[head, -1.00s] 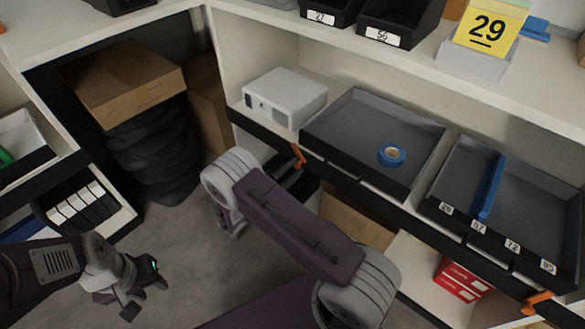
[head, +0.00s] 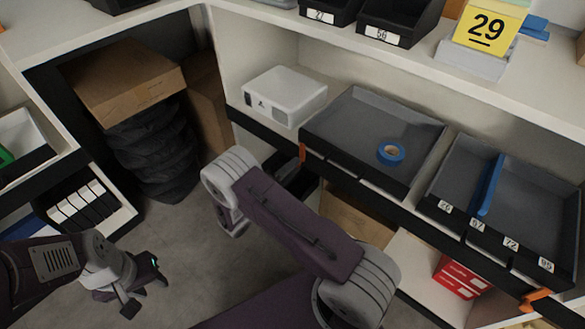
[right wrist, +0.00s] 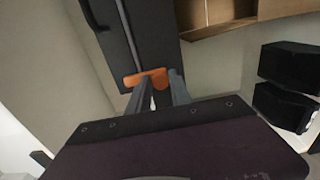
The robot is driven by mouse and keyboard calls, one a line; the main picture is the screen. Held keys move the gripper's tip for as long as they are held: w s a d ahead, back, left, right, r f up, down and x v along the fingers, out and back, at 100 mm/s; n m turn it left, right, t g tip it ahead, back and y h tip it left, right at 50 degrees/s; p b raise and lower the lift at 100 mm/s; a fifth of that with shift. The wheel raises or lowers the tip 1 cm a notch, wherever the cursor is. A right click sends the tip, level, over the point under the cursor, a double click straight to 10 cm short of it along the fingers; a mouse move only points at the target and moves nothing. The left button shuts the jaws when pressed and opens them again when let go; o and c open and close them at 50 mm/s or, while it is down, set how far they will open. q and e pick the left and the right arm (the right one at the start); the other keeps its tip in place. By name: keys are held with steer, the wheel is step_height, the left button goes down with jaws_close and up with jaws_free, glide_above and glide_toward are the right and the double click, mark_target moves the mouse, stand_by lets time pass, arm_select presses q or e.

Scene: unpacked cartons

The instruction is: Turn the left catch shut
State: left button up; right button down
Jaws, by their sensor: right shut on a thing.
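The left catch (head: 302,153) is a small orange lever on the black front edge of the shelf, below the white box. In the head view it now stands about upright. In the right wrist view the orange catch (right wrist: 146,78) lies at the tips of my right gripper (right wrist: 158,84), which is shut on it. My right arm's forearm hides most of that gripper in the head view. My left gripper (head: 143,286) is open and empty, low over the floor at the left.
A second orange catch (head: 536,299) is at the lower right. A grey tray (head: 340,150) with blue tape (head: 391,154) and a white projector-like box (head: 285,96) are on the shelf. The floor between is clear.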

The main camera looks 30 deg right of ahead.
stand_by(0.5)
steer(key=c, duration=1.2)
jaws_free()
steer(key=p+v, duration=0.3)
steer(key=v, duration=0.6)
